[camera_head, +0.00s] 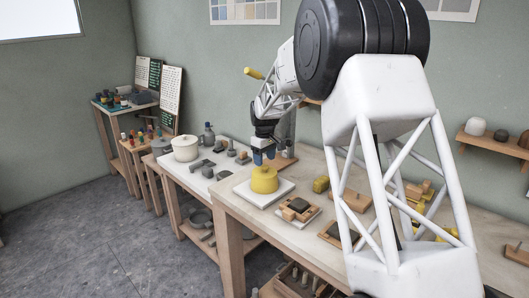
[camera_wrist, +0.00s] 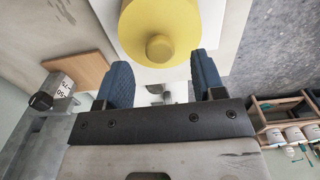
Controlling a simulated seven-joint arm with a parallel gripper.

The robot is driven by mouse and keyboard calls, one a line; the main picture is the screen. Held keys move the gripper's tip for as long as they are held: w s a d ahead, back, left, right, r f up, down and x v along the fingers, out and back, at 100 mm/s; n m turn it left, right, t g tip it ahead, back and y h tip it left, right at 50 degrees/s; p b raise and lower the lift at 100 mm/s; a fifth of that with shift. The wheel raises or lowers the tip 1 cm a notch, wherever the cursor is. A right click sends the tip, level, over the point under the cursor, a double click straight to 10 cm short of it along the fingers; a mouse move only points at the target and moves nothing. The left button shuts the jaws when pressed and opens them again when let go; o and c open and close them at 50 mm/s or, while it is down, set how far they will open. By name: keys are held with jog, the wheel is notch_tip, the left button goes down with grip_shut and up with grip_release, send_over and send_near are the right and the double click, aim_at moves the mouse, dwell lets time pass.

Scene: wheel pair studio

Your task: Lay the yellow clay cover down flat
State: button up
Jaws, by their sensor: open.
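The yellow clay cover (camera_head: 264,172) is round, with a knob on top. It sits upright as the top of a squat yellow body on a white board (camera_head: 246,191); I cannot make out a seam between them. In the wrist view, the cover (camera_wrist: 158,20) and its knob are at the top middle, just beyond the fingertips. My gripper (camera_head: 264,160) is above the cover with its blue fingers pointing down. In the wrist view, my gripper (camera_wrist: 161,62) is open and empty, with a finger to each side of the knob's line. Contact with the knob is not visible.
A white pot (camera_head: 186,149) and several grey tools stand on the bench to the left. A wooden block with a dark top (camera_head: 298,208) lies right of the white board. A grey box (camera_wrist: 60,88) shows at left in the wrist view. The bench's front edge is close.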

aim_at(264, 165)
jog(key=shift+f, duration=1.95)
jog(key=c, duration=1.1)
jog(key=shift+r, duration=1.65)
jog(key=shift+r, duration=2.35)
